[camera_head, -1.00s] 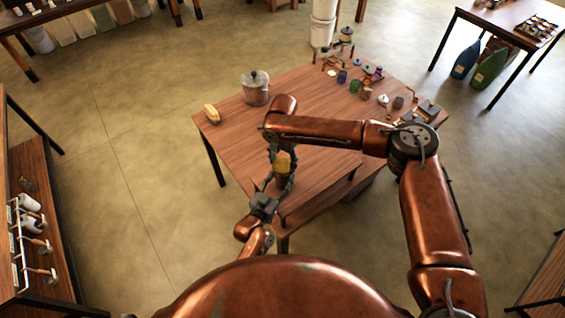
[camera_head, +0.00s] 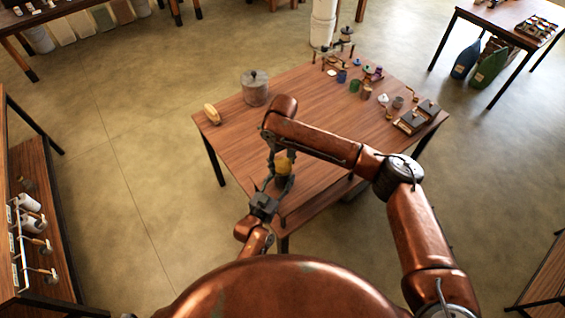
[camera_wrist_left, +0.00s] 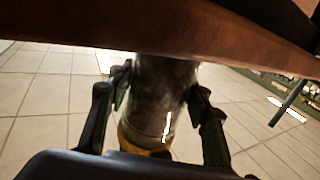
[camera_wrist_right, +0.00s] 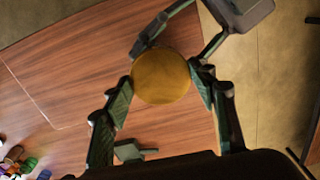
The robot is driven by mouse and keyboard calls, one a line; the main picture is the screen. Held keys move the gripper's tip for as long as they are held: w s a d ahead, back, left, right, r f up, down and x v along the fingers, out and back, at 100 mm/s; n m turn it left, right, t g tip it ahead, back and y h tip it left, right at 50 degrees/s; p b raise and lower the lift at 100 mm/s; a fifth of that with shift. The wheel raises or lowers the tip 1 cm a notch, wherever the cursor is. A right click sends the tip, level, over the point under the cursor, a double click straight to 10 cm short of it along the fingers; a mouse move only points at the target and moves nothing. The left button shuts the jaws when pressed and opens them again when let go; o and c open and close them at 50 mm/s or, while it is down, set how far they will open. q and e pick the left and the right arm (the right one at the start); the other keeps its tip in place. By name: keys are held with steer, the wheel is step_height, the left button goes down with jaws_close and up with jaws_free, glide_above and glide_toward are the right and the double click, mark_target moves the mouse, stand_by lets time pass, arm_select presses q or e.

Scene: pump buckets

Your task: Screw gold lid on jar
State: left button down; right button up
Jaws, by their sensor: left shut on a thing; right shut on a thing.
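The gold lid (camera_wrist_right: 160,77) shows as a round disc between the fingers of my right gripper (camera_wrist_right: 162,82), which is shut on it from above. The glass jar (camera_wrist_left: 163,90) is dark and sits between the fingers of my left gripper (camera_wrist_left: 161,84), which is shut around it. A gold band shows at the jar's end in the left wrist view. In the head view the lid (camera_head: 285,164) sits over the jar, near the front left part of the table. Fingers hide much of both, and I cannot tell how far the lid is threaded.
The wooden table (camera_head: 310,110) carries a lidded grey pot (camera_head: 255,88), a yellow object (camera_head: 212,114) at its left edge, and several cups and small boxes along the right side. The table's middle is clear. Other tables stand around it.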

steer(key=shift+m, duration=0.8)
steer(key=o, duration=1.4)
steer(key=shift+r, duration=0.1)
step_height(320, 180, up, 12)
steer(key=shift+f, duration=0.1)
arm_select(q)
steer(key=c, duration=0.9)
jaws_free()
steer(key=shift+c, duration=0.2)
